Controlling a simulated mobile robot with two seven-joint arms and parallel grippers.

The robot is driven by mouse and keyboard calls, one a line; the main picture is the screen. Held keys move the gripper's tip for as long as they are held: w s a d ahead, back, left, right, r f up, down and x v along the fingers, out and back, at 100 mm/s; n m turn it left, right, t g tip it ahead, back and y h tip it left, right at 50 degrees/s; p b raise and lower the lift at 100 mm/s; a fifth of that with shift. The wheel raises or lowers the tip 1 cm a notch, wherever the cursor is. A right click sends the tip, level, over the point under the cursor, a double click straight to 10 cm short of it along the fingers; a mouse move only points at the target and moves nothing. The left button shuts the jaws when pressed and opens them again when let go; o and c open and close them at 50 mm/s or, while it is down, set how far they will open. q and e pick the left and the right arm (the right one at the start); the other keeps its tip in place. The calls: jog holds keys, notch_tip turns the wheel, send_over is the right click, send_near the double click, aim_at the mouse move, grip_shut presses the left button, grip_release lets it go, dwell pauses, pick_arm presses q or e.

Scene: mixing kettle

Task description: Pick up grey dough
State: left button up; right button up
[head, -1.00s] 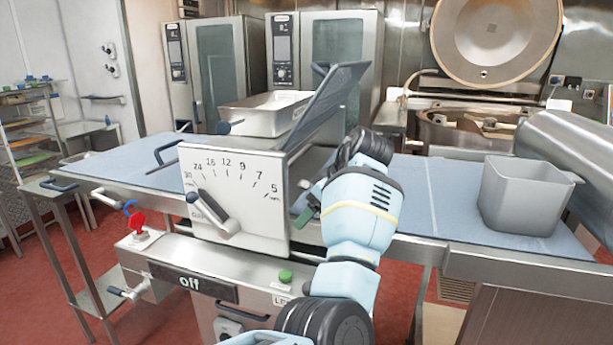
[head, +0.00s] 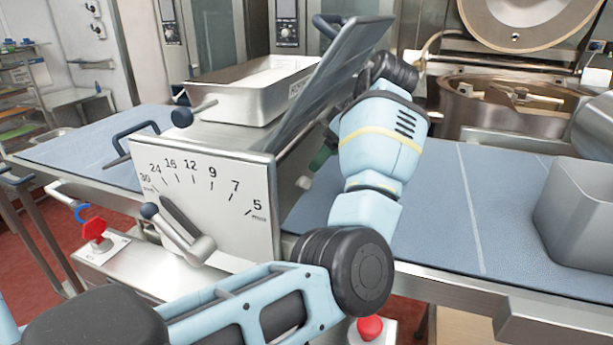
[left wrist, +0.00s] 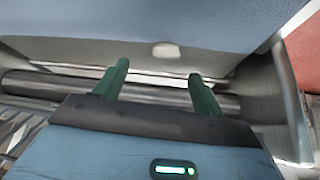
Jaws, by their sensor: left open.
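A small, pale grey lump (left wrist: 167,50), which looks like the grey dough, lies at the edge of the blue belt in the left wrist view. A small pale lump (head: 304,183) also shows beside the dough sheeter's side panel in the head view; I take it to be the same dough. My left gripper (left wrist: 158,70) is open and empty, with its green fingers pointing toward the lump, which sits just beyond and between the tips. In the head view this gripper (head: 322,157) is partly hidden behind its own wrist. My right gripper is not in view.
The sheeter's dial panel (head: 215,200) stands left of the gripper, and its tilted guard (head: 335,70) rises above. A metal roller (left wrist: 50,85) crosses beneath the fingers. A grey bin (head: 585,215) stands on the right belt (head: 440,200), which is otherwise clear. A steel tray (head: 240,95) sits on the sheeter.

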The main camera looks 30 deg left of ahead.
aim_at(304, 179)
pick_arm(q)
jog(key=shift+s+d, duration=0.1)
jog(key=shift+s, duration=0.15)
jog(key=shift+s+f, duration=0.1)
jog(key=shift+f, duration=0.3)
jog(key=shift+a+f, duration=0.4)
jog(key=shift+a, duration=0.05)
jog(key=shift+a+f+b, duration=0.3)
jog(key=shift+a+f, duration=0.05)
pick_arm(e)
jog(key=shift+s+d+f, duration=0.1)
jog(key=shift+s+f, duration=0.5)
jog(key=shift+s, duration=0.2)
